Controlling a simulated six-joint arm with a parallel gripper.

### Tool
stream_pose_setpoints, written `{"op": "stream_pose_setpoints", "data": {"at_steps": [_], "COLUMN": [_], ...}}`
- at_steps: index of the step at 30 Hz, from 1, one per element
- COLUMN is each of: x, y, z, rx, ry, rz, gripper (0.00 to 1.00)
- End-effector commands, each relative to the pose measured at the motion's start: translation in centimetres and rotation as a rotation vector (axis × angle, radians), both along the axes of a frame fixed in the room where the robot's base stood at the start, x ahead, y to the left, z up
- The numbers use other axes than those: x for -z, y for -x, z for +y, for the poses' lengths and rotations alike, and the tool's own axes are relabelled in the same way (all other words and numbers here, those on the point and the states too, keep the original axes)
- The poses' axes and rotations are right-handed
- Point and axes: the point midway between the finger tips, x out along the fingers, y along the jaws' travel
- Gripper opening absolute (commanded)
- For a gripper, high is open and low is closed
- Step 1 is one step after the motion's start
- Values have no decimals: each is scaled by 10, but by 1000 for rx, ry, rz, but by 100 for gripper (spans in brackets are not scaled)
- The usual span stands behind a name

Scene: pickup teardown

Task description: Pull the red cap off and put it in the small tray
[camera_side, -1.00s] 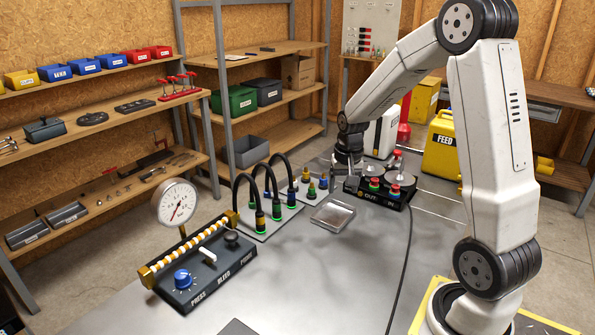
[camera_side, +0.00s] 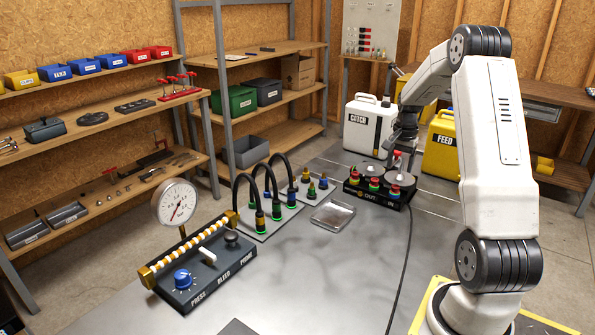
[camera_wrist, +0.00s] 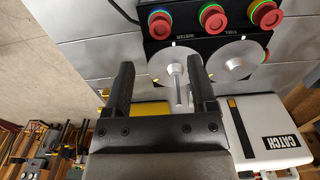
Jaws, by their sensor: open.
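Several red caps stand along the front of the black unit, one of them at its near right corner (camera_side: 396,188); they also show in the wrist view (camera_wrist: 267,15). Another red piece (camera_side: 397,155) shows above the right disc. I cannot tell which one is the task's cap. The small metal tray (camera_side: 333,214) lies on the bench left of the unit and looks empty. My gripper (camera_wrist: 160,72) is open with nothing held between its fingers. In the side view it is partly hidden above the unit's rear right part. In the wrist view the caps are beyond its fingertips.
Two silver discs (camera_wrist: 236,60) sit on the unit, one with an upright metal post (camera_wrist: 176,75). The white CATCH container (camera_side: 367,128) and yellow FEED container (camera_side: 440,145) stand behind. A pressure panel (camera_side: 205,262) and hoses are left.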

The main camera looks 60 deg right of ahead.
Motion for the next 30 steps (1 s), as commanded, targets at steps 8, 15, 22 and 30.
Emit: {"op": "stream_pose_setpoints", "data": {"at_steps": [8, 15, 22, 30], "x": [21, 50, 70, 76], "y": [0, 0, 0, 0], "z": [1, 1, 1, 0], "rx": [-2, -2, -2, -2], "ry": [-2, -1, 0, 2], "rz": [1, 1, 0, -1], "gripper": [73, 73, 73, 73]}}
